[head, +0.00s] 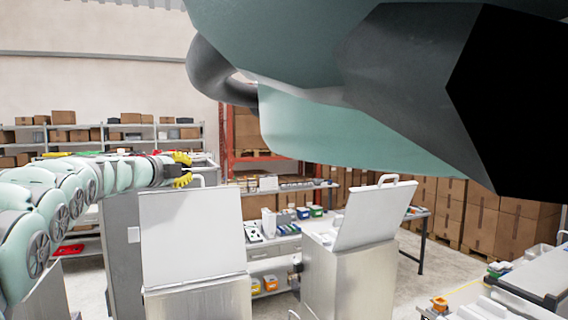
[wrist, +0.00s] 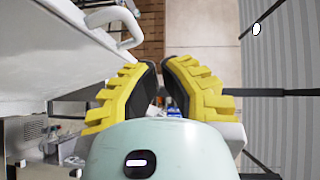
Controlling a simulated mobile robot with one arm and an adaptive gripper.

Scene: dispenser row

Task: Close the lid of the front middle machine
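A machine with a raised white lid (head: 192,236) stands left of centre in the head view, and its metal body (head: 198,300) is below. The lid stands nearly upright, with its handle (head: 201,177) on the top edge. I take it as the front middle machine, though I cannot be sure. My gripper (head: 186,169) has yellow fingers and is beside the lid's top left, close to the handle. In the wrist view, my gripper (wrist: 160,72) shows a narrow empty gap between its fingertips. A white lid (wrist: 50,60) and handle (wrist: 128,25) are at the left, apart from the fingers.
A second machine with a raised lid (head: 368,214) stands to the right. Behind are a bench (head: 272,240) with small items, shelves with boxes (head: 62,135) and stacked cartons (head: 490,220). A large part of my own body covers the upper right.

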